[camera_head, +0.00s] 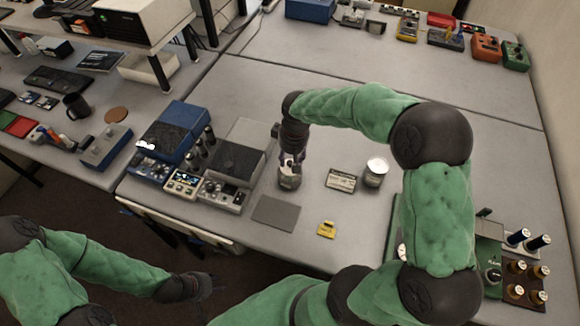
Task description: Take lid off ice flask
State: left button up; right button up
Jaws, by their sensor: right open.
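A small grey cylinder (289,181), which looks like the ice flask, stands upright on the grey table. My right gripper (291,164) points down at its top and is open; the fingers hide much of the flask's top, so the lid cannot be made out and I cannot tell whether they touch it. My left gripper (205,290) hangs low at the left, over the dark floor in front of the table, away from the flask. Its fingers are too dark to tell their state.
A silver can with a pale top (376,170) and a labelled card (341,180) stand right of the flask. A grey device (232,160) is close on its left. A grey mat (276,213) and yellow tag (326,229) lie in front.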

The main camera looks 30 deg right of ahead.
aim_at(290, 165)
jog(key=f, duration=0.2)
jog(key=shift+w+f, duration=0.2)
jog(key=shift+f, duration=0.15)
grip_shut()
jog(key=shift+r, duration=0.1)
